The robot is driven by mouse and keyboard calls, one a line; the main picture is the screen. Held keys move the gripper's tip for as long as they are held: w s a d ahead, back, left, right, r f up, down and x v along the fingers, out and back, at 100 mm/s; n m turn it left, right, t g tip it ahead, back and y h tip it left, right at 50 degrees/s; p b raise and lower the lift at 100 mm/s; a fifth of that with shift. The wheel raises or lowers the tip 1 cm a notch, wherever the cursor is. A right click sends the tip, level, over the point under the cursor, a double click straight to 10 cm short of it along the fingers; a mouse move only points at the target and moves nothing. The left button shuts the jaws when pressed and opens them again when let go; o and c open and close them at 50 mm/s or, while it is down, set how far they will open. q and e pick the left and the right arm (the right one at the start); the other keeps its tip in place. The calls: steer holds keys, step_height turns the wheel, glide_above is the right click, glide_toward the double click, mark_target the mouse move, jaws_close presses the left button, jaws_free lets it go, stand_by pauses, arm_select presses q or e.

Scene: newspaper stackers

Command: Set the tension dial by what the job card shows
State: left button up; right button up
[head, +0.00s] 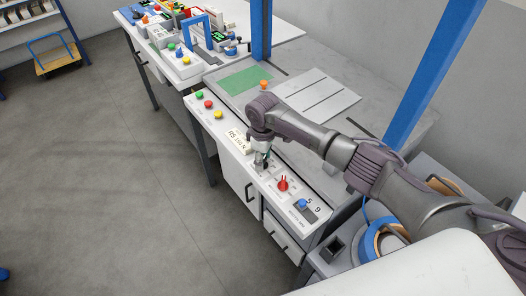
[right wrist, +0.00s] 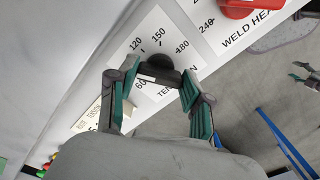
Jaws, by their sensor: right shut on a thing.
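The tension dial (right wrist: 158,66) is a black knob on a white panel, with 60, 120, 150 and 180 printed around it. My right gripper (right wrist: 155,82) has a teal-lined finger on each side of the knob and is shut on it. A pale mark shows on the knob's near side, towards 60; its exact reading is unclear. In the head view my right gripper (head: 261,158) reaches down to the panel and mostly hides the dial. The job card (head: 237,141), a cream card, lies beside it; its print is too small to read surely. My left gripper is not in view.
A red weld heat knob (head: 283,184) and a blue knob (head: 303,204) sit further along the control panel (head: 267,185). Green, red and yellow buttons (head: 208,104) are at its other end. A blue post (head: 261,30) rises behind. The floor (head: 120,170) in front is clear.

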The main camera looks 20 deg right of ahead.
steer(key=m+p, duration=0.1)
steer(key=m, duration=0.1)
steer(key=m+p, duration=0.1)
steer(key=shift+a+r+m+p, duration=0.1)
steer(key=shift+r+m+p, duration=0.1)
steer(key=shift+m+p, duration=0.2)
steer(key=m+p, duration=0.2)
steer(key=m, duration=0.1)
steer(key=shift+m, duration=0.3)
steer(key=m+p, duration=0.2)
steer(key=m, duration=0.1)
steer(key=shift+f+m, duration=0.1)
steer(key=shift+m, duration=0.2)
steer(key=shift+m+p, duration=0.5)
steer(key=shift+m, duration=1.2)
steer(key=shift+w, duration=0.1)
steer(key=o, duration=1.2)
steer(key=shift+f, duration=0.1)
steer(key=shift+c, duration=0.2)
